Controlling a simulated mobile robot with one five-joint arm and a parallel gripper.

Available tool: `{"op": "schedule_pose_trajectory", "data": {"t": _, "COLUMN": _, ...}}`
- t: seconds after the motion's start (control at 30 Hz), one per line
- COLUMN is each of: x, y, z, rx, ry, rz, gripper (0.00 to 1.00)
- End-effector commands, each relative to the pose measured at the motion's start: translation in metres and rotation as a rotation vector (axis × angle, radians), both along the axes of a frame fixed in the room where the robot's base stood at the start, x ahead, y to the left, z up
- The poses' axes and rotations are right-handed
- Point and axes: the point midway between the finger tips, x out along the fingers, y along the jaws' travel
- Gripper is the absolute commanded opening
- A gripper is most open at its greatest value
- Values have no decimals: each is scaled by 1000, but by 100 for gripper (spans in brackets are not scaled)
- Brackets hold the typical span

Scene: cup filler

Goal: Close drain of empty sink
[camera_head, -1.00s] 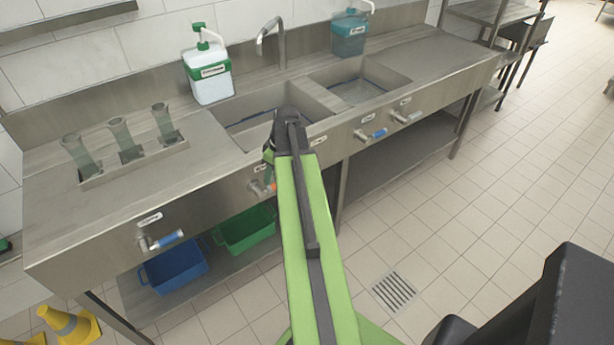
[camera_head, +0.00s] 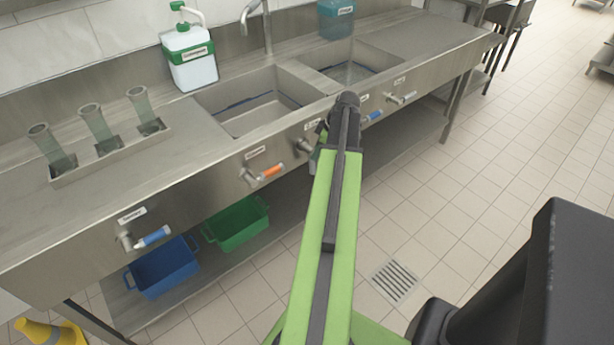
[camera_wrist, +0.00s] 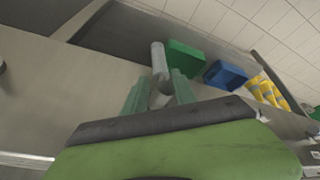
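The left sink basin (camera_head: 265,112) and right sink basin (camera_head: 350,75) are set in a steel counter. Each shows a dark blue line on its inner walls; I cannot tell the water level. A grey valve (camera_head: 304,146) sits on the front panel below the left basin, partly hidden by my arm. My gripper (camera_head: 319,137) is beside it, mostly hidden in the head view. In the wrist view, the two green fingers of my gripper (camera_wrist: 160,92) are apart, on either side of a grey cylindrical handle (camera_wrist: 158,60). I cannot tell whether they touch it.
An orange-handled valve (camera_head: 268,173) and a blue-handled valve (camera_head: 152,236) are to the left. Another blue-handled valve (camera_head: 373,117) and a pale-handled one (camera_head: 404,98) are to the right. Green (camera_head: 238,222) and blue (camera_head: 163,268) bins sit below.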

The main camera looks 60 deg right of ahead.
Motion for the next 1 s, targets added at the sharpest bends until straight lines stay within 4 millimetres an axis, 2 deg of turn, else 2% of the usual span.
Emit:
{"op": "schedule_pose_trajectory", "data": {"t": 0.03, "x": 5, "y": -1, "z": -22, "rx": 0, "ry": 0, "rz": 0, "gripper": 33}}
{"op": "schedule_pose_trajectory", "data": {"t": 0.1, "x": 10, "y": -1, "z": -37, "rx": 0, "ry": 0, "rz": 0, "gripper": 33}}
{"op": "schedule_pose_trajectory", "data": {"t": 0.3, "x": 26, "y": 0, "z": -73, "rx": 0, "ry": 0, "rz": -1, "gripper": 33}}
{"op": "schedule_pose_trajectory", "data": {"t": 0.4, "x": 32, "y": 0, "z": -84, "rx": 1, "ry": 1, "rz": -2, "gripper": 33}}
{"op": "schedule_pose_trajectory", "data": {"t": 0.53, "x": 36, "y": 1, "z": -90, "rx": 1, "ry": 0, "rz": -2, "gripper": 33}}
{"op": "schedule_pose_trajectory", "data": {"t": 0.83, "x": 37, "y": 1, "z": -90, "rx": 0, "ry": 0, "rz": -3, "gripper": 33}}
{"op": "schedule_pose_trajectory", "data": {"t": 0.87, "x": 37, "y": 1, "z": -90, "rx": 0, "ry": 0, "rz": -3, "gripper": 32}}
{"op": "schedule_pose_trajectory", "data": {"t": 1.0, "x": 37, "y": 0, "z": -90, "rx": 0, "ry": 0, "rz": -3, "gripper": 13}}
